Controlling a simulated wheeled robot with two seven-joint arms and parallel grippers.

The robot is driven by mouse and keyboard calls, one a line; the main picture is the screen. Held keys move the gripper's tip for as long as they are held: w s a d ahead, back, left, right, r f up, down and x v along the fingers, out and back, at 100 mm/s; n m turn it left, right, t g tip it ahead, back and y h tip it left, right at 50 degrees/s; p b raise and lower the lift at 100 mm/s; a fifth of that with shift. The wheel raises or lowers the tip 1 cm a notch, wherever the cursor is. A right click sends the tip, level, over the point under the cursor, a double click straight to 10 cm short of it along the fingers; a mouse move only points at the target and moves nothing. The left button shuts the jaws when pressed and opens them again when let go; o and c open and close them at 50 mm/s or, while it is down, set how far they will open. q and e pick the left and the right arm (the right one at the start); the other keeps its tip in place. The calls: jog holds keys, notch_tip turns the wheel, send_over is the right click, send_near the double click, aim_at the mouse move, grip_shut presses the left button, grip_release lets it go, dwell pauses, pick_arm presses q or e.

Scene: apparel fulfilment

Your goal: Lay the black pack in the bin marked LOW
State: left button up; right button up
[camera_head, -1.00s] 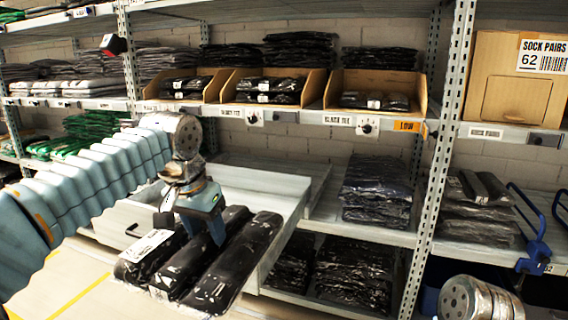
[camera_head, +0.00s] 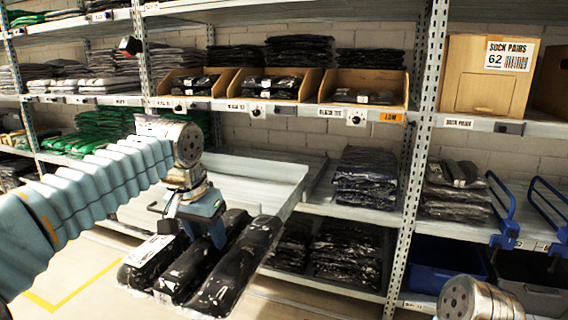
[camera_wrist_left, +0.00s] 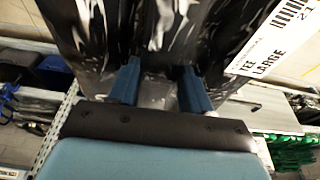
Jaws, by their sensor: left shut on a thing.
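The black pack (camera_head: 238,268) is glossy, with long dark rolls side by side and a white label at its left. My left gripper (camera_head: 212,236) is shut on it from above and holds it in the air in front of the shelves. In the left wrist view the pack (camera_wrist_left: 110,30) lies between and beyond the two blue fingers (camera_wrist_left: 160,88); its label reads TEE LARGE. The bin marked LOW (camera_head: 397,98) is the rightmost of three open cardboard bins on the middle shelf, with an orange LOW tag below its right side. A few dark packs lie in it. My right gripper is out of view.
A pale, empty pull-out tray (camera_head: 262,182) is behind the held pack, below the bins. A metal upright (camera_head: 408,180) stands right of the LOW bin, then a SOCK PAIRS box (camera_head: 487,85). Floor at lower left is clear.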

pick_arm(q)
notch_tip(320, 180, down, 19)
jog(key=w+a+n, duration=0.2)
jog(key=a, duration=0.1)
jog(key=s+a+f+n, duration=0.1)
jog(key=s+f, duration=0.3)
jog(key=f, duration=0.4)
jog(key=s+a+f+y, duration=0.1)
jog(key=s+f, duration=0.3)
jog(key=f, duration=0.5)
jog(key=shift+s+f+n, duration=0.3)
jog(key=shift+s+n, duration=0.05)
jog(key=shift+n, duration=0.05)
